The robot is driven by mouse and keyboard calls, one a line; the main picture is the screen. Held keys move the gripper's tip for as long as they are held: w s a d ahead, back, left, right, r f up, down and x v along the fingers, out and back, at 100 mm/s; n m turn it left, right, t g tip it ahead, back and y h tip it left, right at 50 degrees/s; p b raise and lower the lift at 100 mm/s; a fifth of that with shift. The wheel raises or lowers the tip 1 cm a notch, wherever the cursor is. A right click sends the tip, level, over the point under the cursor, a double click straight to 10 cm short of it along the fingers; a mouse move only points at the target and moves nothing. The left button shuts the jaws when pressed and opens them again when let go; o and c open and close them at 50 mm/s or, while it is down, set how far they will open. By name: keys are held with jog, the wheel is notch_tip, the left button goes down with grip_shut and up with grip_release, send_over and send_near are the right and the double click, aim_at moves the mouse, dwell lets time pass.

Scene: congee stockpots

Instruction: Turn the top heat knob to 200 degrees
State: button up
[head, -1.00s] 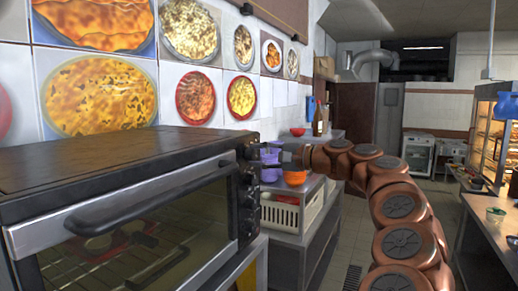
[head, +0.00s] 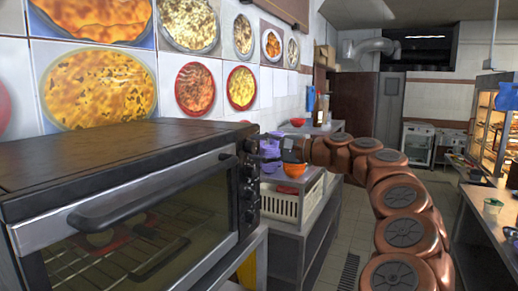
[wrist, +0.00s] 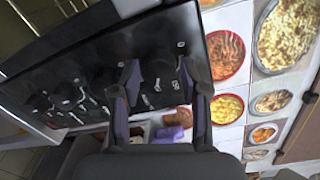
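The black toaster oven (head: 110,160) stands at the left in the head view, door shut. Its control panel carries a column of dark knobs at its right end. The top heat knob (head: 250,146) is the highest. In the wrist view the panel (wrist: 90,70) shows tilted, and the top knob (wrist: 158,72) lies between my fingertips. My gripper (head: 272,150) is right at the top knob. In the wrist view the gripper (wrist: 160,75) has its fingers apart on either side of the knob; contact is unclear. The knob's pointer and the degree marks are too small to read.
Lower knobs (head: 249,193) sit below on the same panel. Behind the gripper are a purple container (head: 268,148), an orange bowl (head: 294,169) and a white basket (head: 280,206) on a side counter. The tiled wall with food pictures is behind the oven. Floor is open at right.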

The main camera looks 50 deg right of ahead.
jog(key=shift+o, duration=1)
jog(key=v, duration=1.2)
